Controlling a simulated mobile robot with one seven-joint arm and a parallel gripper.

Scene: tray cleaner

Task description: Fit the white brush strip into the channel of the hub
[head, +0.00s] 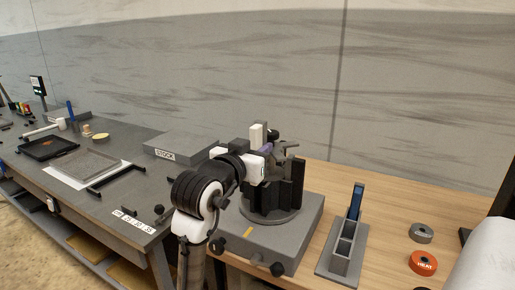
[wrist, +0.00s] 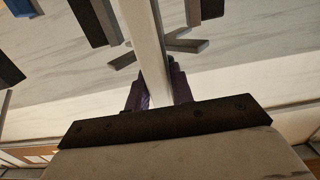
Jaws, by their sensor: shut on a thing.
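The white brush strip (wrist: 146,42) runs up the wrist view between the two purple fingers of my gripper (wrist: 157,92). My gripper is shut on it. In the head view my gripper (head: 265,149) is at the upper left of the hub, and a pale upright piece (head: 257,133), likely the strip's end, shows beside it. The dark hub (head: 288,188) has several upright blocks and stands on a round plate on a grey base. In the wrist view dark blocks (wrist: 95,20) lie on both sides of the strip. My arm and gripper hide the channel; I cannot tell whether the strip is inside it.
The grey base (head: 262,243) has a black knob in front. A grey slotted holder (head: 343,250) with a blue item stands to its right. A grey roll (head: 422,232) and an orange roll (head: 423,262) lie farther right. A STOCK box (head: 182,146) is on the dark bench at left.

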